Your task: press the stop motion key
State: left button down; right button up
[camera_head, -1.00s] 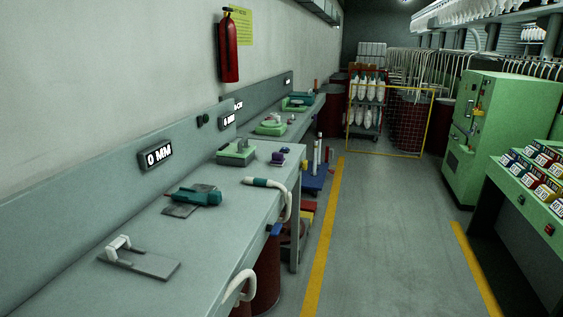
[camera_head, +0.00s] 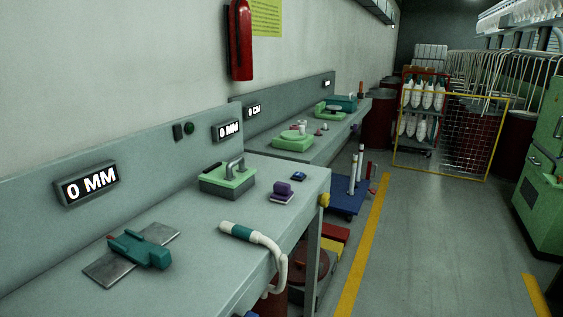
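No key with a readable stop motion label shows. A small black switch-like piece (camera_head: 178,132) and a round dark green knob or button (camera_head: 189,128) sit on the grey backboard (camera_head: 140,150) of the left bench. A small dark blue item (camera_head: 299,176) lies on the benchtop near its far right corner, too small to identify. Neither of my grippers is in view.
The bench (camera_head: 215,270) carries a teal tool (camera_head: 140,249), a green block with handles (camera_head: 228,178), a purple piece (camera_head: 282,191) and a white-and-teal hose-like item (camera_head: 255,238). A blue trolley (camera_head: 345,205) stands beyond. The aisle floor (camera_head: 440,240) is clear.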

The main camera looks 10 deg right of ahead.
aim_at(300, 175)
jog(key=i+l+u, duration=0.25)
jog(key=i+l, duration=0.15)
jog(key=l, duration=0.2)
jog(key=i+l+u, duration=0.15)
jog(key=l, duration=0.2)
jog(key=i+l+u, duration=0.15)
jog(key=l, duration=0.2)
jog(key=i+l+u, duration=0.1)
jog(key=l, duration=0.3)
jog(key=i+l+u, duration=0.15)
jog(key=l, duration=0.25)
jog(key=i, duration=0.1)
